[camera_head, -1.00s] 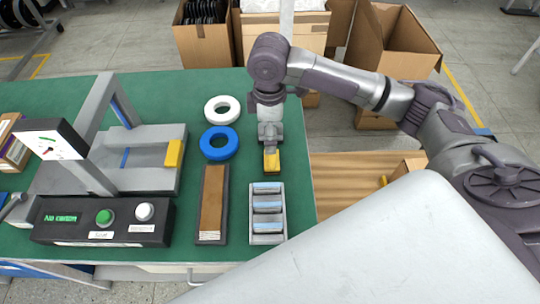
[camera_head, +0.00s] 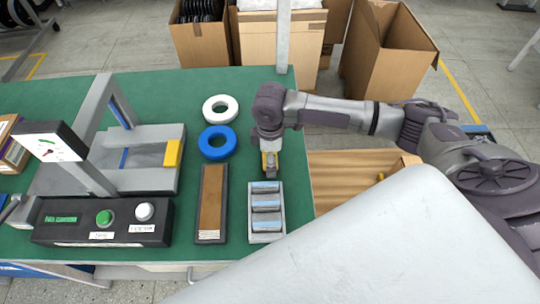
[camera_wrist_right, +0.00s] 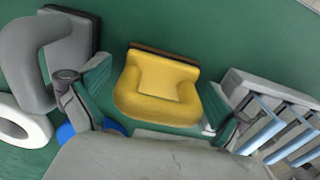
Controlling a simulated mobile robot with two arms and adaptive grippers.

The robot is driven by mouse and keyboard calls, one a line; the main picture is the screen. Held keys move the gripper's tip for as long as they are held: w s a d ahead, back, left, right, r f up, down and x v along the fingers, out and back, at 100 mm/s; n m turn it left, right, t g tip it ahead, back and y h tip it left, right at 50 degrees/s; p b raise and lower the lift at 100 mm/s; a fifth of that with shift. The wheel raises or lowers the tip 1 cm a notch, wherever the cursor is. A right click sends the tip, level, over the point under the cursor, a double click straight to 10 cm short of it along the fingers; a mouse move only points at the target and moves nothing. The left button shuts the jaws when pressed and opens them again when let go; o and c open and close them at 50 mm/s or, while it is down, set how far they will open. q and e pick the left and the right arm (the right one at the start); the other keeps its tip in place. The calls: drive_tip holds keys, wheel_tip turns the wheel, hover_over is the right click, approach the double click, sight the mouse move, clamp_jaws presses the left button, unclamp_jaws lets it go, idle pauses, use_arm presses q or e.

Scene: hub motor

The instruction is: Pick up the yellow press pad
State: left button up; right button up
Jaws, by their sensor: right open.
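The yellow press pad (camera_wrist_right: 158,88) is in the middle of the right wrist view, a rounded yellow body with a dark strip along its far edge. In the head view only a little of the pad (camera_head: 264,159) shows, the rest hidden by my right gripper (camera_head: 269,168). In the wrist view the right gripper (camera_wrist_right: 162,105) is open, one finger on each side of the pad, with green gaps between. It is low over the green table; whether it touches the pad I cannot tell. My left gripper is not in view.
A grey tray (camera_head: 253,238) with blue-grey parts stands close in front of the right gripper. A blue ring (camera_head: 217,143), a white ring (camera_head: 221,108) and a brown-topped block (camera_head: 211,204) lie left. The press (camera_head: 130,170) carries another yellow piece (camera_head: 173,153).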

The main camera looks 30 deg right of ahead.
drive_tip(key=c, duration=1.4)
drive_tip(key=shift+r, duration=0.2)
